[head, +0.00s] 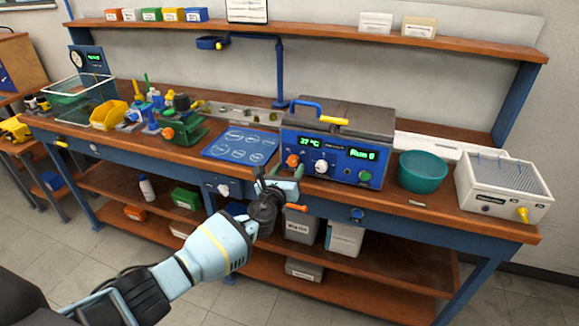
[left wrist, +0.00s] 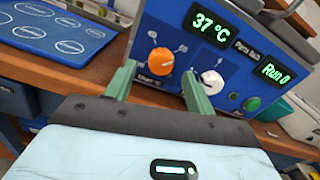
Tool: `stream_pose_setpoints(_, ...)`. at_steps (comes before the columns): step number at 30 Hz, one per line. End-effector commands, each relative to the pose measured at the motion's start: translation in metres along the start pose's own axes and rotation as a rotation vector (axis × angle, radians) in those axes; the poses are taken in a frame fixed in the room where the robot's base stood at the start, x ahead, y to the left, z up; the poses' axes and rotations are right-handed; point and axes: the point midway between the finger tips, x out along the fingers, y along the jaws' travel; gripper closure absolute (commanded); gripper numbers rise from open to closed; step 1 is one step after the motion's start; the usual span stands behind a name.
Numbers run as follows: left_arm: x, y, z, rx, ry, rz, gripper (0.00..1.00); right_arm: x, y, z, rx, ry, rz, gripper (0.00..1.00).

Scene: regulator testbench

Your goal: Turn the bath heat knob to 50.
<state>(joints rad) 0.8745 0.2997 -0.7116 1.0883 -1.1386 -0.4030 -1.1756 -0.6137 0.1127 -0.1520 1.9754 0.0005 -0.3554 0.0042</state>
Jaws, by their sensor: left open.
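The water bath (head: 336,130) stands on the bench with a blue front panel, which fills the upper right of the left wrist view (left wrist: 232,30). Its displays read 37 °C and Run 0. The orange bath heat knob (head: 292,161) is at the panel's left; it also shows in the left wrist view (left wrist: 160,61), with a label below and its white mark pointing up. A white knob (head: 321,167) sits to its right. My left gripper (head: 284,172) is open and empty in front of the panel. In the left wrist view its two fingers (left wrist: 158,84) flank the orange knob, apparently without touching it.
A blue mat with ovals (head: 241,146) lies left of the bath. A teal bowl (head: 422,171) and a white box with a yellow tap (head: 503,187) stand to its right. The bench's front edge runs below the panel. A green button (head: 365,176) is at the panel's lower right.

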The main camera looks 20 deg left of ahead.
Motion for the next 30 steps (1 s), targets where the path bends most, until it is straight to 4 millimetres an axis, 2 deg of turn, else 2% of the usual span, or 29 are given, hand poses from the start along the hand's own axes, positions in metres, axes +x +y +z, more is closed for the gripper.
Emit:
stream_pose_setpoints(1, -0.007, -0.001, 0.009, 0.0, -0.009, -0.002, 0.46, -0.001, 0.001, -0.011, -0.004, 0.02, 0.003, 0.64)
stream_pose_setpoints(6, -0.031, -0.001, 0.008, 0.001, -0.009, -0.002, 0.46, -0.003, 0.004, -0.024, -0.012, 0.047, 0.007, 0.64)
stream_pose_setpoints(12, -0.05, -0.001, 0.005, 0.0, -0.007, -0.001, 0.46, -0.003, 0.009, -0.027, -0.029, 0.051, 0.011, 0.64)
stream_pose_setpoints(30, -0.057, -0.001, -0.001, -0.012, 0.002, 0.001, 0.46, -0.003, 0.009, -0.027, -0.026, 0.053, 0.012, 0.64)
